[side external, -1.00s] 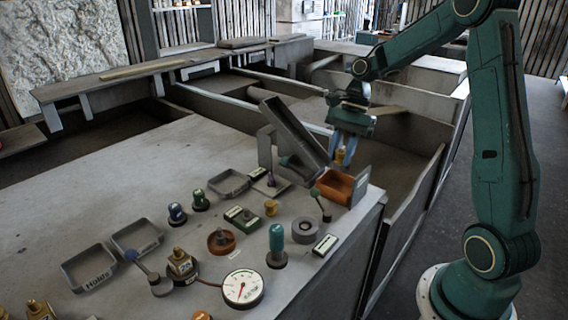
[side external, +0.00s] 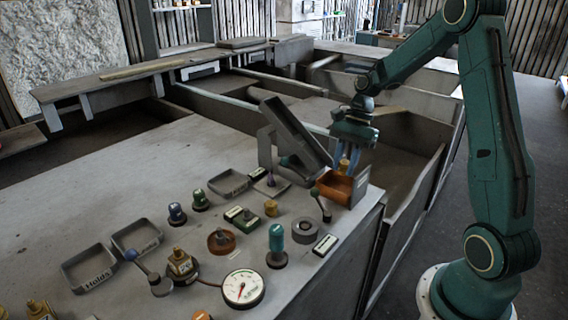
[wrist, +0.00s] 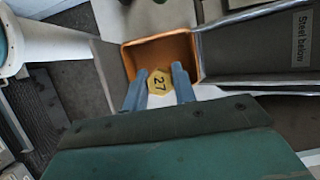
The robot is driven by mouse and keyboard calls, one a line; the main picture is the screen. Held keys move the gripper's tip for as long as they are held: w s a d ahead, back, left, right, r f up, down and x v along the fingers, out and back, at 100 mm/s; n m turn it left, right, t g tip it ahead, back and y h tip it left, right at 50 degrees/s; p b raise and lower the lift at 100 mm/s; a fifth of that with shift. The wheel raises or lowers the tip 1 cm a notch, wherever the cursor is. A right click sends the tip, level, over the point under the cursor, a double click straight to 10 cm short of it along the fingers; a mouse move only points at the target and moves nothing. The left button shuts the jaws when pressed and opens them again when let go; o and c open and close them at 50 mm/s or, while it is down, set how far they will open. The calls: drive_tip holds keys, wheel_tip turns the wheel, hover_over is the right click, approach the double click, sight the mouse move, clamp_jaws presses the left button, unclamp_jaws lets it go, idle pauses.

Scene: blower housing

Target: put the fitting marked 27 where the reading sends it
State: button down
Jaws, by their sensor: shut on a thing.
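The brass fitting marked 27 (wrist: 159,82) is held between the two blue fingers of my gripper (wrist: 158,76), its number facing the wrist camera. In the side view my gripper (side external: 346,160) points down, with the fitting (side external: 344,166) at its tips, just above the orange tray (side external: 333,194). In the wrist view the orange tray (wrist: 131,62) lies beyond the fitting, which overlaps its near edge; the exact height gap cannot be told. The round dial gauge (side external: 243,288) stands at the table front; its exact reading is too small to tell.
A grey sloped chute (side external: 298,130) stands close left of my gripper. A "Steel below" label (wrist: 302,38) shows in the wrist view. A grey tray labelled "Holds" (side external: 68,270), a teal-topped knob (side external: 277,240) and several small fittings and levers crowd the table. The back left tabletop is clear.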

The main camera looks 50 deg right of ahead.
drive_tip(key=shift+f, duration=1.2)
drive_tip(key=c, duration=1.1)
unclamp_jaws()
drive_tip(key=shift+o, duration=0.2)
drive_tip(key=v, duration=1.3)
drive_tip(key=shift+r, duration=0.35)
drive_tip(key=shift+d, duration=0.1)
